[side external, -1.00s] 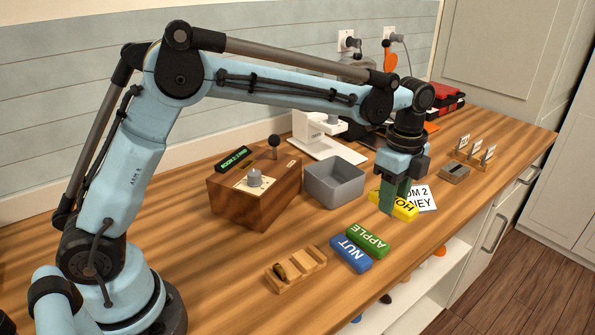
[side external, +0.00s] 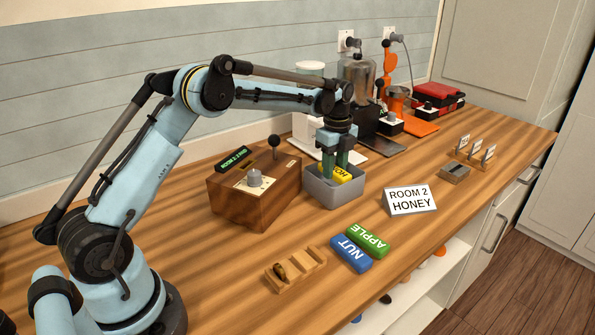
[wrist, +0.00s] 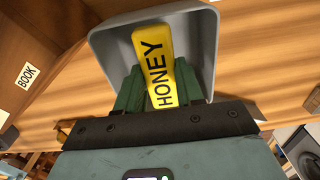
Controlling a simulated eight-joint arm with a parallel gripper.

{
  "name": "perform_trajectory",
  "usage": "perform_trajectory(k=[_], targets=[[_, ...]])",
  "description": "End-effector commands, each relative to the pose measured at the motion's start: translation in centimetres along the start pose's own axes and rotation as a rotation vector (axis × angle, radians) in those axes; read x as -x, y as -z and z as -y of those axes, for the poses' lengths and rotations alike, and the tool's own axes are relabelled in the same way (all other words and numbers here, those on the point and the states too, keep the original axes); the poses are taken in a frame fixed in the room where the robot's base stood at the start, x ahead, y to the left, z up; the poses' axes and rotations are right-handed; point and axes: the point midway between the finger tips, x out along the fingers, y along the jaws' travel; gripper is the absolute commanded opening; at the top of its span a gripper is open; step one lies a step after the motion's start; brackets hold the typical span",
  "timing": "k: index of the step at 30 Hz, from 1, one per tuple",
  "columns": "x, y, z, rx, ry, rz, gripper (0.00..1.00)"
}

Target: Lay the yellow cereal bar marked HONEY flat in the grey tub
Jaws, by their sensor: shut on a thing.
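The yellow HONEY bar (side external: 342,174) is between the green fingers of my gripper (side external: 342,163), which is shut on it. The bar is inside the opening of the grey tub (side external: 334,195). In the wrist view the bar (wrist: 155,65) lies between the fingers, with the tub's wall (wrist: 208,45) around it. I cannot tell whether the bar touches the tub's floor; the tub's front wall hides its lower part in the side view.
A wooden box with a knob (side external: 255,200) stands close left of the tub. A white ROOM 2 HONEY sign (side external: 409,200) stands to the right. Green APPLE (side external: 367,240) and blue NUT (side external: 350,254) bars lie in front. A slotted wooden rack (side external: 296,269) is nearer the front edge.

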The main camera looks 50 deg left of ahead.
Motion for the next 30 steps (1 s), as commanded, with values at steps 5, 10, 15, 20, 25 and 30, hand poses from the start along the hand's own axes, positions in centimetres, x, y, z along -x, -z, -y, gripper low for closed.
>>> perform_trajectory(k=[5,10,15,20,25,30], targets=[[-1.7,0.0,0.0,0.0,0.0,0.0,0.0],[-3.9,0.1,0.0,0.0,0.0,0.0,0.0],[-4.5,0.1,0.0,0.0,0.0,0.0,0.0],[-4.5,0.1,0.0,0.0,0.0,0.0,0.0],[-4.7,0.1,0.0,0.0,0.0,0.0,0.41],[-4.7,0.1,0.0,0.0,0.0,0.0,0.63]])
